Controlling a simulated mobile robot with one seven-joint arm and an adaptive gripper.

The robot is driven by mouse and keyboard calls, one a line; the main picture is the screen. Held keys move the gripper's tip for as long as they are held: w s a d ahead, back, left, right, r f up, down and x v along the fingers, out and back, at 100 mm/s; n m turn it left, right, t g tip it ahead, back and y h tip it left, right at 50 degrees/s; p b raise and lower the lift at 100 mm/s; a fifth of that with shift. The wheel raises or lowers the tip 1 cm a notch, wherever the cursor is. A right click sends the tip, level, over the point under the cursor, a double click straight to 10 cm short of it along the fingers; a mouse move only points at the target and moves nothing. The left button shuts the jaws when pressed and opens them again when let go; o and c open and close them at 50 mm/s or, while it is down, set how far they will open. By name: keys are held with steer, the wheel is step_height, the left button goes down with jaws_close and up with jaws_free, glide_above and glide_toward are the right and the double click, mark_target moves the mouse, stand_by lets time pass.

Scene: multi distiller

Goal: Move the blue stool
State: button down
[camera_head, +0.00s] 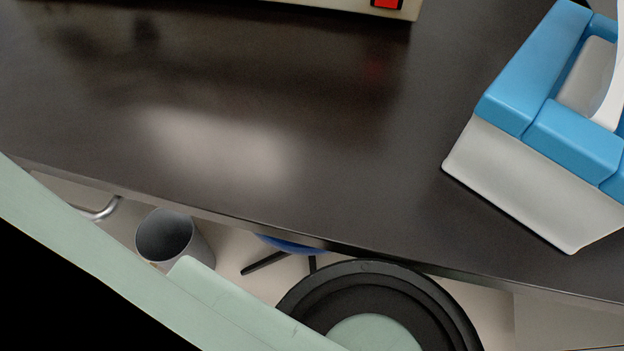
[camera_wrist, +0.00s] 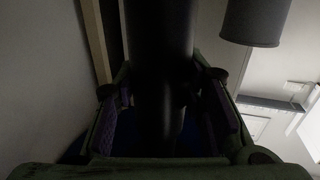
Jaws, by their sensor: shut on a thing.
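The blue stool (camera_head: 290,243) shows only in part in the head view, below the edge of the dark counter. A strip of its blue seat and some dark legs are visible, and the counter hides the rest. In the wrist view, my gripper (camera_wrist: 161,82) has its fingers on either side of a thick dark post (camera_wrist: 160,40), shut on it. The post appears to be the stool's column. Dim blue shows low behind the fingers. The wrist view is very dark, so the exact contact is hard to see. My gripper is not visible in the head view.
The dark counter (camera_head: 330,130) fills most of the head view. A blue and grey device (camera_head: 540,185) stands on its right, and a pale device with a red switch (camera_head: 387,3) at the back. A grey bin (camera_head: 168,238) stands on the floor left of the stool.

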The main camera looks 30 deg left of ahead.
steer(key=shift+w+r, duration=0.15)
steer(key=shift+r, duration=0.25)
steer(key=c, duration=1)
jaws_free()
steer(key=shift+r, duration=0.15)
steer(key=shift+o, duration=0.2)
steer(key=d, duration=0.8)
steer(key=shift+r, duration=0.25)
steer(key=shift+s, duration=0.2)
